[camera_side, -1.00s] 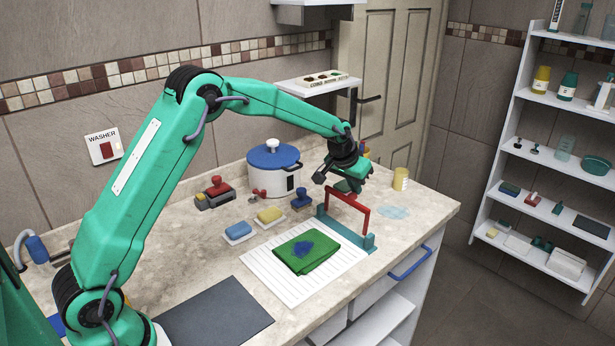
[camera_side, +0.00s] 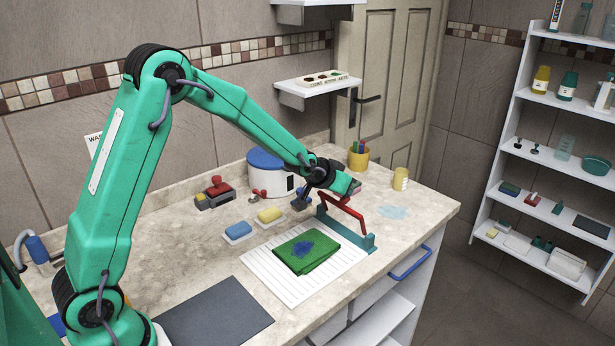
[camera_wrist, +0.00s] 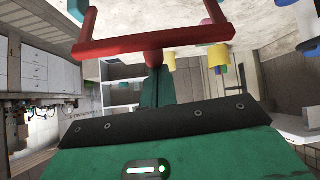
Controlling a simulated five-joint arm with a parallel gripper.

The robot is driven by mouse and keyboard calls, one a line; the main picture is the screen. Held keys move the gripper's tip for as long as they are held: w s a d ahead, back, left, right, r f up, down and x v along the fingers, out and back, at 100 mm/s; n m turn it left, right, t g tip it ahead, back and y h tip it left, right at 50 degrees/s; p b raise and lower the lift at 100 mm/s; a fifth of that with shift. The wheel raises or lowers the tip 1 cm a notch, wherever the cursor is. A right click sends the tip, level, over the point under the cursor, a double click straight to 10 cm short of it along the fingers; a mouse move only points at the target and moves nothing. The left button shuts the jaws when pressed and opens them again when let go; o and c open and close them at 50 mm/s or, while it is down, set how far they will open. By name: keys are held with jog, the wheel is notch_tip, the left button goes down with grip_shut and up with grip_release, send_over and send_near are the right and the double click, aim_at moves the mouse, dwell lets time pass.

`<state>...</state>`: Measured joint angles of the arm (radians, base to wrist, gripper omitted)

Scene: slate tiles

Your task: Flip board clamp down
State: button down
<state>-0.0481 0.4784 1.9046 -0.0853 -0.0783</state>
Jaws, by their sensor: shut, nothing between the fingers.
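The board clamp is a red bar frame (camera_side: 348,209) hinged on a teal base (camera_side: 369,244) at the right edge of a white ridged board (camera_side: 270,280). The frame is tilted, neither upright nor flat. A folded green cloth (camera_side: 320,244) with a blue patch lies on the board. My gripper (camera_side: 351,188) is shut and empty, low at the clamp's far end, close to the red bar. In the wrist view the red bar (camera_wrist: 115,46) crosses just beyond my gripper (camera_wrist: 153,72). I cannot tell whether they touch.
Sponges in blue (camera_side: 238,229) and yellow (camera_side: 270,214) lie left of the board. A white pot with a blue lid (camera_side: 266,160) stands behind. A pen cup (camera_side: 358,156) and a yellow jar (camera_side: 401,178) stand beyond the clamp. A dark mat (camera_side: 215,312) lies in front.

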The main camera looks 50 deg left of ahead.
aim_at(315, 241)
jog(key=shift+s+f+t, duration=0.35)
jog(key=shift+s+t, duration=0.25)
jog(key=shift+s, duration=0.4)
jog(key=shift+s+f+t, duration=0.4)
jog(key=shift+s+t, duration=0.2)
jog(key=shift+s, duration=0.35)
jog(key=shift+s+f+t, duration=0.35)
jog(key=shift+s+t, duration=0.25)
jog(key=shift+s, duration=0.4)
jog(key=shift+s+f, duration=1.2)
jog(key=shift+f, duration=0.3)
jog(key=shift+s+f, duration=0.4)
jog(key=shift+f, duration=0.2)
jog(key=shift+s+f, duration=0.35)
jog(key=shift+f, duration=0.3)
jog(key=shift+s, duration=0.1)
jog(key=shift+s+r, duration=0.65)
jog(key=shift+t, duration=0.4)
jog(key=r, duration=0.1)
jog(key=s+r, duration=0.1)
jog(key=r, duration=0.1)
jog(key=s+r, duration=0.1)
jog(key=shift+d+r, duration=0.1)
jog(key=shift+r, duration=2.8)
